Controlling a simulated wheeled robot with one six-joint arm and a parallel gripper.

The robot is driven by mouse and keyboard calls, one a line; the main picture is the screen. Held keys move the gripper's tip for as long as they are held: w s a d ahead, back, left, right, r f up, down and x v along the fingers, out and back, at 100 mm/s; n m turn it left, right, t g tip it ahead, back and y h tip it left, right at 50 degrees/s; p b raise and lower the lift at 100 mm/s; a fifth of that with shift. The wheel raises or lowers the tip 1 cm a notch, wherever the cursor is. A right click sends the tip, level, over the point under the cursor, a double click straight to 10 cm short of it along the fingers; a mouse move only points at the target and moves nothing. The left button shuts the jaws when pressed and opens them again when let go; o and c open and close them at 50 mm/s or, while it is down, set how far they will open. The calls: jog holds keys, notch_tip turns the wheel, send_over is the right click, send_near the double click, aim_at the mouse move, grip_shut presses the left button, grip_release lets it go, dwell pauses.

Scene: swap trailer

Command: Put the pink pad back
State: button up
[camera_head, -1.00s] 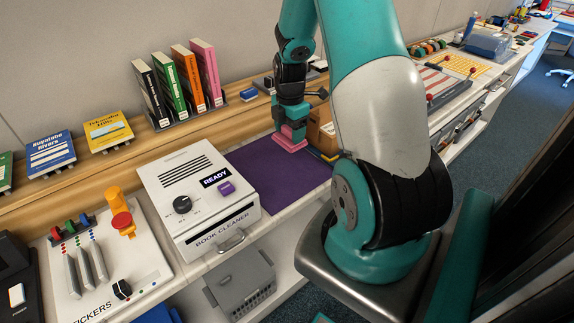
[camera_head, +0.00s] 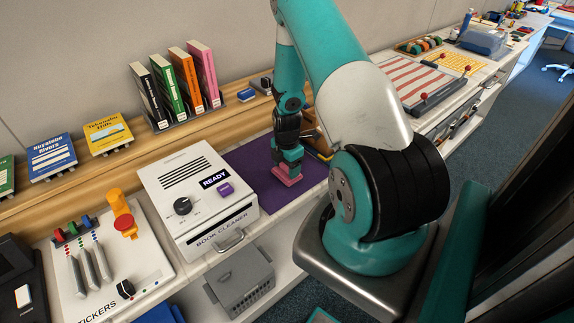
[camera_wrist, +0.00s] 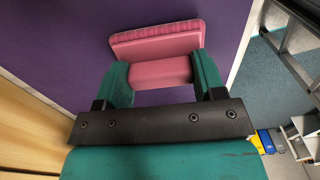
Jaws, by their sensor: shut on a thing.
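The pink pad (camera_head: 287,175) is between the fingers of my gripper (camera_head: 288,160), low over the purple mat (camera_head: 254,172) to the right of the book cleaner. In the wrist view the pink pad (camera_wrist: 158,56) has a wider, ribbed far edge, and my gripper (camera_wrist: 163,78) is shut on its block-like part. The purple mat (camera_wrist: 60,45) fills the background behind it. I cannot tell whether the pad touches the mat.
The white book cleaner (camera_head: 198,200) reads READY, left of the mat. Upright books (camera_head: 178,82) stand in a rack behind. A small blue block (camera_head: 246,94) sits on the back ledge. A brown object (camera_head: 312,135), partly hidden by my arm, stands behind the mat.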

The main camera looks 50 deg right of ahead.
jog(key=shift+f, duration=0.1)
jog(key=shift+f, duration=0.15)
jog(key=o, duration=0.9)
